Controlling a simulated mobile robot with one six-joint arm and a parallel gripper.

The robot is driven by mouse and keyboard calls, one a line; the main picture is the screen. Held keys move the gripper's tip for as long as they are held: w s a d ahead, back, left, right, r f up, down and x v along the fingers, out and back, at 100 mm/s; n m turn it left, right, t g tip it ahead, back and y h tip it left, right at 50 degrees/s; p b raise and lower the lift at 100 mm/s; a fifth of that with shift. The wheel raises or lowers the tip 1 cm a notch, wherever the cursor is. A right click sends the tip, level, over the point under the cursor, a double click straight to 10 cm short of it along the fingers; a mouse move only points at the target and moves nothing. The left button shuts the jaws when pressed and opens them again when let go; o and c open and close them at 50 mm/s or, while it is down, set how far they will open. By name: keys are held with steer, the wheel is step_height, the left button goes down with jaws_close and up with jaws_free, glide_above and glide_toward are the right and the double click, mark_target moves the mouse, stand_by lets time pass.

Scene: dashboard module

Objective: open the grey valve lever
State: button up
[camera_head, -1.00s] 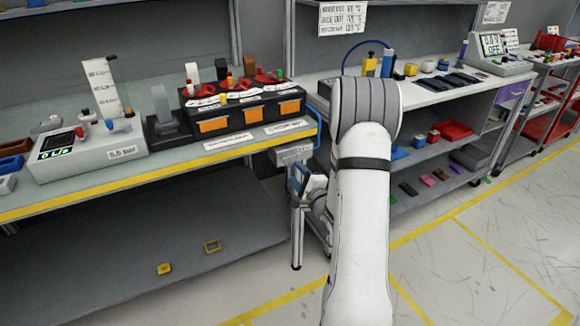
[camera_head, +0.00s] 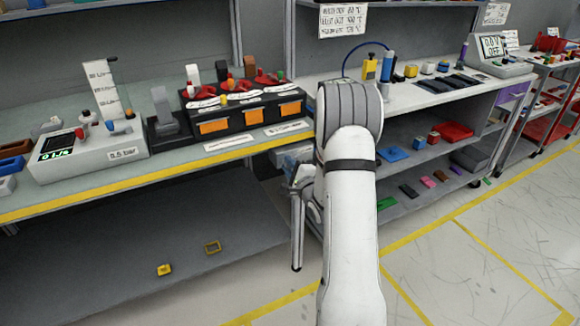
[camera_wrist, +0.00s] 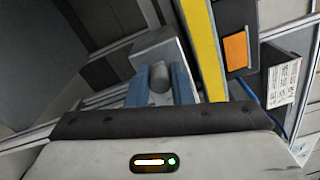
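In the wrist view a grey rounded lever-like piece (camera_wrist: 160,78) stands out from a light grey box (camera_wrist: 158,46); I take it for the valve lever. My gripper (camera_wrist: 160,88) has its two blue fingers apart, one on each side of this piece. Whether they touch it I cannot tell. In the head view the box (camera_head: 283,157) hangs below the bench front, and my gripper (camera_head: 293,163) is beside it, partly hidden by my arm. The lever itself cannot be made out there.
The bench's yellow front edge (camera_head: 150,176) runs just above the gripper, and shows close on the right in the wrist view (camera_wrist: 203,50). On the bench stand a white meter box (camera_head: 90,150), a dark module with an upright grey piece (camera_head: 165,112) and orange-fronted bins (camera_head: 250,115).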

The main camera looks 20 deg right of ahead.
steer(key=shift+d, duration=0.1)
jaws_close()
steer(key=shift+f, duration=0.15)
steer(key=shift+f+n+b, duration=0.25)
steer(key=shift+n+b, duration=0.15)
steer(key=shift+b, duration=0.35)
steer(key=f+n+b, duration=0.1)
steer(key=n+b, duration=0.1)
steer(key=shift+f+b, duration=0.1)
steer(key=shift+b, duration=0.3)
steer(key=shift+d+f+n+b, duration=0.5)
steer(key=shift+d+n+b, duration=0.3)
steer(key=shift+n+b, duration=1.65)
steer(key=shift+d+f+n+b, duration=0.55)
steer(key=shift+d+n+b, duration=0.3)
steer(key=shift+n+b, duration=1.5)
steer(key=shift+d+f+n+b, duration=0.5)
steer(key=shift+d+n+b, duration=0.3)
steer(key=shift+n+b, duration=1.65)
steer(key=shift+r+n+p, duration=0.1)
steer(key=shift+n+p, duration=0.3)
steer(key=shift+n, duration=0.05)
steer(key=o, duration=0.5)
jaws_free()
